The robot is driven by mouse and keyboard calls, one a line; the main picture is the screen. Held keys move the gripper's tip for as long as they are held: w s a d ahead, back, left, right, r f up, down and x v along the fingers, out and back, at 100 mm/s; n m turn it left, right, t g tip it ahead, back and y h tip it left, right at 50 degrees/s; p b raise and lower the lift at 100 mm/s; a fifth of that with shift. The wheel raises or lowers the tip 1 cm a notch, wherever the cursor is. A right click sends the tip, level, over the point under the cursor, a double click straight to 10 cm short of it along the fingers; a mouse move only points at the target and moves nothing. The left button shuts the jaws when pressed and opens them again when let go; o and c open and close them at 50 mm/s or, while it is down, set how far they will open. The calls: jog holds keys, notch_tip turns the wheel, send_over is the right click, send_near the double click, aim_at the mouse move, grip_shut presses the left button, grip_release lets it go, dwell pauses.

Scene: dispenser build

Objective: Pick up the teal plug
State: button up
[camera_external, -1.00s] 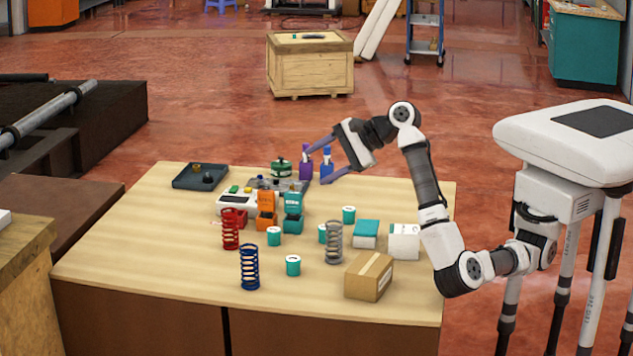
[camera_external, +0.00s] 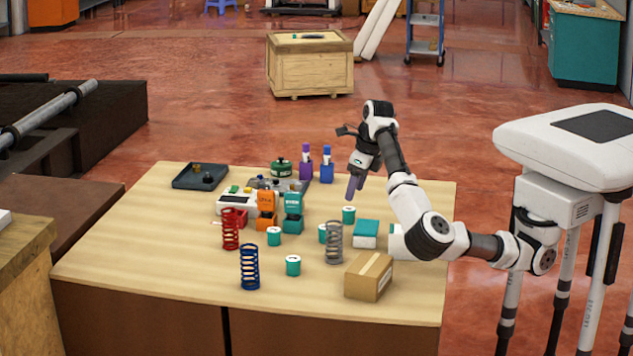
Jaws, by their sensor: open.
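Several short teal cylinders with pale tops stand on the table, and they look like teal plugs. The rearmost teal plug (camera_external: 348,215) stands right of the middle. Another teal plug (camera_external: 274,236) is further left, one (camera_external: 293,265) is nearer the front, and one (camera_external: 322,233) is partly hidden by a grey spring (camera_external: 334,243). My gripper (camera_external: 354,190) points down with its purple fingers just above the rearmost plug in the picture, apart from it. It is open, with nothing seen between the fingers, which overlap from this side.
A teal-topped box (camera_external: 365,234) and a cardboard box (camera_external: 369,277) stand right of the plugs. A red spring (camera_external: 230,229) and a blue spring (camera_external: 249,267) stand left. Orange (camera_external: 266,208) and teal (camera_external: 293,210) dispensers stand behind. The front left tabletop is clear.

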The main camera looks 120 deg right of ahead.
aim_at(350, 209)
jog(key=x, duration=0.6)
jog(key=shift+f, duration=0.3)
jog(key=c, duration=1.1)
jog(key=shift+r, duration=0.15)
